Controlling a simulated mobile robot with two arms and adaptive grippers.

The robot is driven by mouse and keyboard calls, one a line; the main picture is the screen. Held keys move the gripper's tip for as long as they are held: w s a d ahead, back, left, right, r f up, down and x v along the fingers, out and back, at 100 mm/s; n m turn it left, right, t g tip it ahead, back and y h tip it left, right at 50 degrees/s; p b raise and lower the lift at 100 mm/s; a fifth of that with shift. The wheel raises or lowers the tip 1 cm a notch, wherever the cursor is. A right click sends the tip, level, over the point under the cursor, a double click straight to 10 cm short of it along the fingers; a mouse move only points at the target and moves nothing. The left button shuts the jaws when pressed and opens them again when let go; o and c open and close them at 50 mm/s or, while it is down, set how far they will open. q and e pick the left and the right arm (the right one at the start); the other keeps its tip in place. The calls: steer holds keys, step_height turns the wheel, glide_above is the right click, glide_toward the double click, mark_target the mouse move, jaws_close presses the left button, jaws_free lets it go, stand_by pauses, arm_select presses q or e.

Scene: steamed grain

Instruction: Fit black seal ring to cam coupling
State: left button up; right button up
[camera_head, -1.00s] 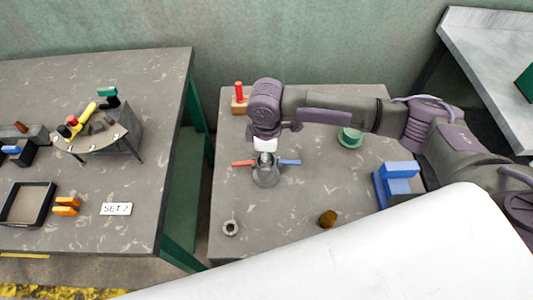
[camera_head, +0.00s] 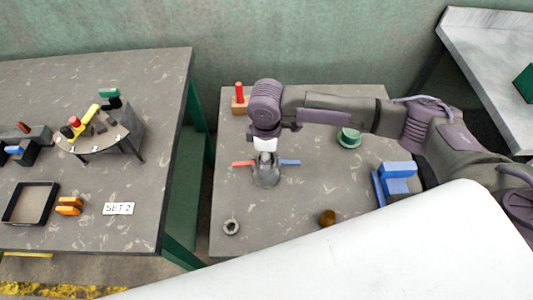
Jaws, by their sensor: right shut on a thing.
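The cam coupling (camera_head: 266,178) is a grey cup standing upright on the middle table, with a red lever arm (camera_head: 243,163) out to the left and a blue one (camera_head: 289,162) out to the right. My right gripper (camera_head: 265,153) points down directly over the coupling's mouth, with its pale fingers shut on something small. The held thing is too small and too hidden to make out. I cannot tell whether it touches the coupling. A grey ring with a dark hole (camera_head: 231,227) lies at the table's front left. No black seal ring shows clearly. My left gripper is out of view.
A green round piece (camera_head: 349,138), a blue block stand (camera_head: 398,170) and a brown knob (camera_head: 327,217) stand to the right. A wooden block with a red peg (camera_head: 240,99) is behind. The left table holds a black tray (camera_head: 30,203) and a fan-shaped stand (camera_head: 97,136).

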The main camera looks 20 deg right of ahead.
steer(key=shift+f, duration=0.3)
steer(key=shift+r+p, duration=0.3)
steer(key=shift+p, duration=0.55)
stand_by(0.4)
steer(key=o, duration=1)
step_height(320, 180, up, 12)
